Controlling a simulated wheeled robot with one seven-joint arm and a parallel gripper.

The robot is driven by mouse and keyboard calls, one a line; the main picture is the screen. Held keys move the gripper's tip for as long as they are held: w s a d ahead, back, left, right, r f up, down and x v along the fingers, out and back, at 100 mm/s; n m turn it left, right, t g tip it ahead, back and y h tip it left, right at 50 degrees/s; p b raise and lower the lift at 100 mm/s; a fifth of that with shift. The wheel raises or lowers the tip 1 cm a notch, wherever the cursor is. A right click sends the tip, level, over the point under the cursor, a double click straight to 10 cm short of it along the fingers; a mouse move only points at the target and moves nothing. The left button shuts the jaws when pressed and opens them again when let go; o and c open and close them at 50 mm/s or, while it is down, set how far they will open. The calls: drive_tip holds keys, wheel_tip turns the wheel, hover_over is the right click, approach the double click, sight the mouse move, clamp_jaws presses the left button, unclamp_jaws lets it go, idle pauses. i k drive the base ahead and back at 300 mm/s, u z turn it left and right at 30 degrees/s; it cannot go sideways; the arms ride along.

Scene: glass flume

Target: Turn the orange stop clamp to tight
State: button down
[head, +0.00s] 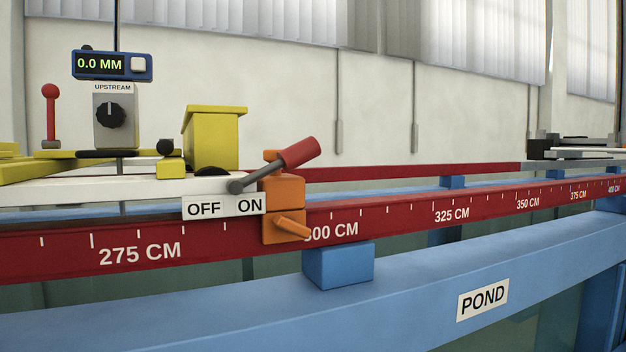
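The orange stop clamp (283,190) sits on the red rail (400,219) just left of the 300 CM mark. Its small orange handle (291,225) sticks out low on the front face and slants down to the right. No tight or loose marking can be read on the clamp. A lever with a red grip (299,152) passes in front of the clamp's upper part, slanting up to the right from a dark pivot. The pivot is above a white OFF / ON label (224,206). My gripper is not in view.
A white carriage (90,191) with yellow blocks (212,140), an UPSTREAM knob (111,115) and a 0.0 MM display (100,64) stands left of the clamp. A blue beam (420,296) with a POND label runs in front. The rail right of the clamp is clear.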

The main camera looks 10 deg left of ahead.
sight(287, 224)
drive_tip(key=u, duration=1.1)
